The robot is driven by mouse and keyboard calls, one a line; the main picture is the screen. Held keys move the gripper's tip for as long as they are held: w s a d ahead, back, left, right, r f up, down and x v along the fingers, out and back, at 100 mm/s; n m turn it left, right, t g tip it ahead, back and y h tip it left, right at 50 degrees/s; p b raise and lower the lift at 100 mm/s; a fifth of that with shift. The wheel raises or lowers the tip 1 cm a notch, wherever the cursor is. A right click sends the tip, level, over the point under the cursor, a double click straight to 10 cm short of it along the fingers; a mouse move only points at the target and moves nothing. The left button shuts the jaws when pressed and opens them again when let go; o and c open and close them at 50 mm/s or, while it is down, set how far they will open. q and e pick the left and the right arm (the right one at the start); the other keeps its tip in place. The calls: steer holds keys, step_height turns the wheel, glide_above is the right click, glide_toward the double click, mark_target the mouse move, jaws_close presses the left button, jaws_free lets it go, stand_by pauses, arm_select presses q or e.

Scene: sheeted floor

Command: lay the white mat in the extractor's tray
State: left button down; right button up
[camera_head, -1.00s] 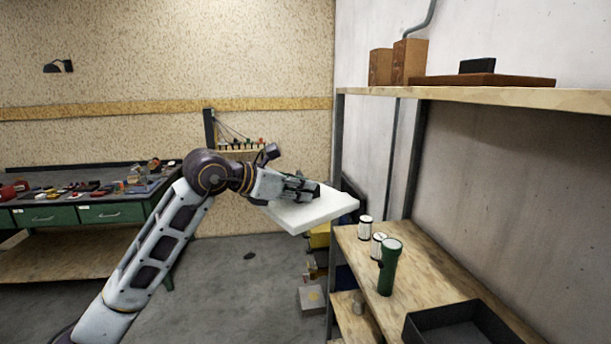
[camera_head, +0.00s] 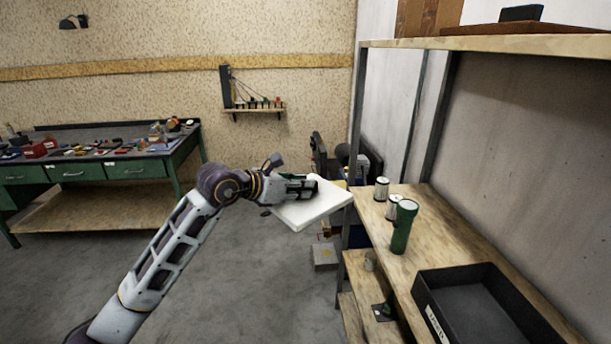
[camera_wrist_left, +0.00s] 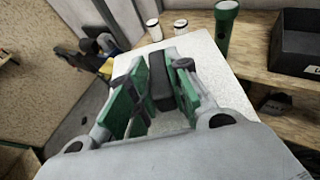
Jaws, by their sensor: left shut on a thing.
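The white mat (camera_head: 315,210) is a thick pale slab, held out in the air left of the wooden shelf. A black open tray (camera_head: 440,312) with a white label stands on the shelf at lower right, apart from the mat. It also shows in the left wrist view (camera_wrist_left: 296,50). I cannot tell whether it is the extractor's tray. My right gripper is out of view.
A green flashlight (camera_head: 403,228) stands upright on the wooden shelf (camera_head: 445,240), with two small white-sided cylinders (camera_head: 381,190) behind it. An upper shelf (camera_head: 500,47) overhangs. A dark metal post (camera_head: 357,130) stands near the mat. A cluttered workbench (camera_head: 95,165) is at left.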

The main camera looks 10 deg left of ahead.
mark_target(287, 214)
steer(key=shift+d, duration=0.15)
arm_select(q)
steer(key=s+a+f, duration=0.3)
steer(key=f, duration=0.3)
steer(key=s+a+f+n+y, duration=0.1)
steer(key=s+a+f, duration=0.1)
steer(key=f, duration=0.5)
steer(key=s+a+f+n+t+y, duration=0.1)
steer(key=s+a+f, duration=0.2)
steer(key=f, duration=0.4)
steer(key=shift+s+a, duration=0.35)
steer(key=shift+a, duration=0.05)
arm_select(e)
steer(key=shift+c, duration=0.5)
